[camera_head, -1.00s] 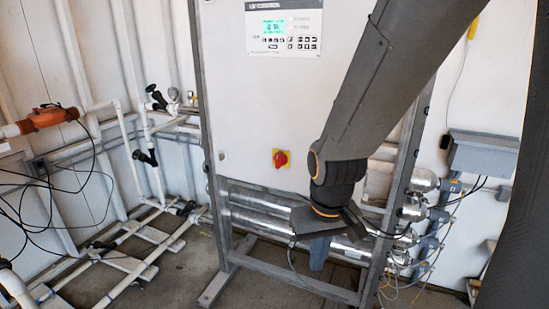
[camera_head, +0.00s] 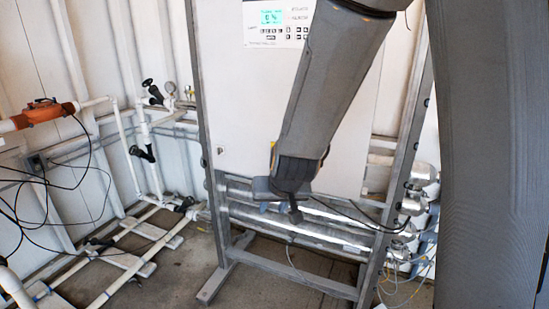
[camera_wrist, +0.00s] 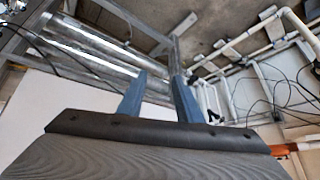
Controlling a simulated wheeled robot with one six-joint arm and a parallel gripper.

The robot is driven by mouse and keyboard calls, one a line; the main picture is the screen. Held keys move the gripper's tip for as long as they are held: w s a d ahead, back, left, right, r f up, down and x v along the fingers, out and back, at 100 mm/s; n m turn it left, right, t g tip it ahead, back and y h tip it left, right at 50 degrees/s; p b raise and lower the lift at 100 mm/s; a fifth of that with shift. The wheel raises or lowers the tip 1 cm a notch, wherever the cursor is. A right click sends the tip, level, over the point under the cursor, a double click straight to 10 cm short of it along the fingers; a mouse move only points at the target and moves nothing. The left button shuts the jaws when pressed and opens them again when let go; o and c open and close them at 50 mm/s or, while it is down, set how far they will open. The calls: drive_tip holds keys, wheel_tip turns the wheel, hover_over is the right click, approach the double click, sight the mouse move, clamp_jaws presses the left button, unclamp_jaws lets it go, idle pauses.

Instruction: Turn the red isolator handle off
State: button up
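The red isolator handle on its yellow plate, low on the white cabinet panel (camera_head: 238,110), is hidden behind my forearm and wrist now. It showed in the earlier head view as a red knob. Its present angle cannot be told. My gripper (camera_head: 288,208) is in front of the panel's lower edge, close to the steel tubes. In the wrist view its two blue fingers (camera_wrist: 160,76) stand apart with nothing between them. The handle does not show in the wrist view.
Shiny steel tubes (camera_head: 325,228) run below the panel inside a grey frame (camera_head: 207,150). A display with keys (camera_head: 275,20) sits at the panel's top. White pipes (camera_head: 125,150), an orange fitting (camera_head: 43,113) and loose black cables are at the left. Floor is bare before the frame.

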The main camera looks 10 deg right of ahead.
drive_tip(key=w+a+r+m+t+h+b, duration=0.1)
drive_tip(key=w+t, duration=0.2)
drive_tip(key=w, duration=0.3)
drive_tip(key=w+r+m+t+h+b, duration=0.1)
drive_tip(key=w+t+h, duration=0.1)
drive_tip(key=w, duration=0.5)
drive_tip(key=w+d+r+m+t+h, duration=0.2)
drive_tip(key=w+d+r+m+h, duration=0.1)
drive_tip(key=w+d+h, duration=0.3)
drive_tip(key=w+m+h, duration=0.1)
drive_tip(key=w+h, duration=0.1)
drive_tip(key=shift+w+t, duration=0.3)
drive_tip(key=shift+t, duration=0.1)
drive_tip(key=shift+c, duration=0.3)
clamp_jaws()
